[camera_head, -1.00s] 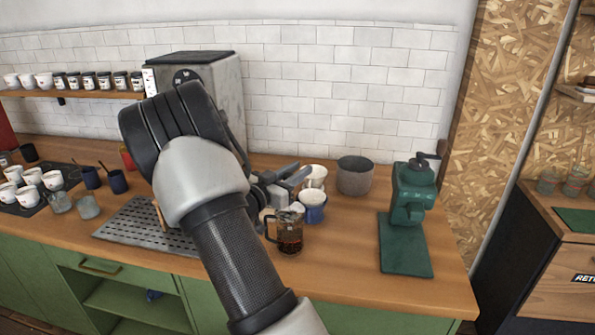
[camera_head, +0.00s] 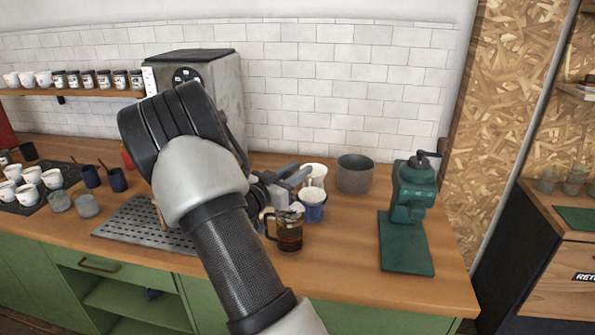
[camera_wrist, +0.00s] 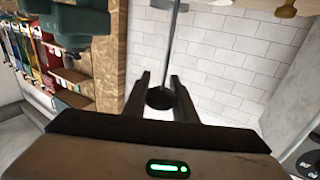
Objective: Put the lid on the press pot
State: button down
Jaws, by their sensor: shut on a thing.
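The glass press pot (camera_head: 287,235), with a dark frame, a handle on its left and dark contents, stands upright on the wooden counter. My gripper (camera_head: 298,180) is above and just behind its mouth. In the wrist view my gripper (camera_wrist: 160,88) is shut on the round black knob of the lid (camera_wrist: 159,98). A thin metal rod runs from the knob to the top of that picture. The lid's disc is not clearly visible, and I cannot tell whether it touches the pot's rim.
A blue cup (camera_head: 313,210) stands close behind the pot, with a white cup (camera_head: 316,175) beyond. A grey canister (camera_head: 355,175) and green grinder (camera_head: 408,215) stand to the right. A drip grid (camera_head: 125,222) lies left. The counter between pot and grinder is clear.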

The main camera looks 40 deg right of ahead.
jog(key=c, duration=1.4)
grip_release()
jog(key=shift+o, duration=0.2)
jog(key=v, duration=1.7)
jog(key=shift+a+b, duration=0.25)
jog(key=shift+b, duration=0.2)
